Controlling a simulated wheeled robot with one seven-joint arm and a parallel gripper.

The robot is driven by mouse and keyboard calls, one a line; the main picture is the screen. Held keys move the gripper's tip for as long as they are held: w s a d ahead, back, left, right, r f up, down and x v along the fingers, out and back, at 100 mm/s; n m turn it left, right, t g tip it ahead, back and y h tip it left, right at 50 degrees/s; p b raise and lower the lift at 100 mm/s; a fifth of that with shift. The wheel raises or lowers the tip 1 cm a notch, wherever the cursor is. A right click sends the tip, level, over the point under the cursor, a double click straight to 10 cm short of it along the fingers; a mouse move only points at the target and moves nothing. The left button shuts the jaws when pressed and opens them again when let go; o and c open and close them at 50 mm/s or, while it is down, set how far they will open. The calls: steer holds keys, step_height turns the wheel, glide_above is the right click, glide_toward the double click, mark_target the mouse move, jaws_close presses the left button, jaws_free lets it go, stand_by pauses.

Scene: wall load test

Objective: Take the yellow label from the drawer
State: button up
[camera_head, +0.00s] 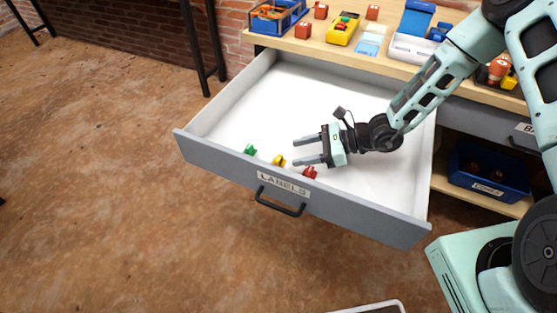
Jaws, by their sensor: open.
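The drawer (230,165) marked LABELS is pulled out, with a white inside and a grey front. Near its front wall lie a small green label (250,150), the yellow label (279,160) and a red label (310,172), in a row from left to right. My gripper (295,152) reaches in over the drawer from the right, its two fingers apart and pointing left. The fingertips are close to the yellow label in the picture, and nothing shows between them. I cannot tell how high the fingers are above the drawer floor.
The drawer has a black handle (278,204) in front. The wooden bench top (390,62) behind holds a blue crate (278,17), a yellow device (343,29), red blocks and a white-and-blue case. A blue bin (488,170) marked CONES sits on the shelf at right. The drawer's left and back are empty.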

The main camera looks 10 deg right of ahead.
mark_target(281, 157)
steer(key=x, duration=0.4)
steer(key=shift+s+a, duration=0.3)
steer(key=shift+w+a+f, duration=0.15)
steer(key=shift+a, duration=0.3)
steer(key=c, duration=1.1)
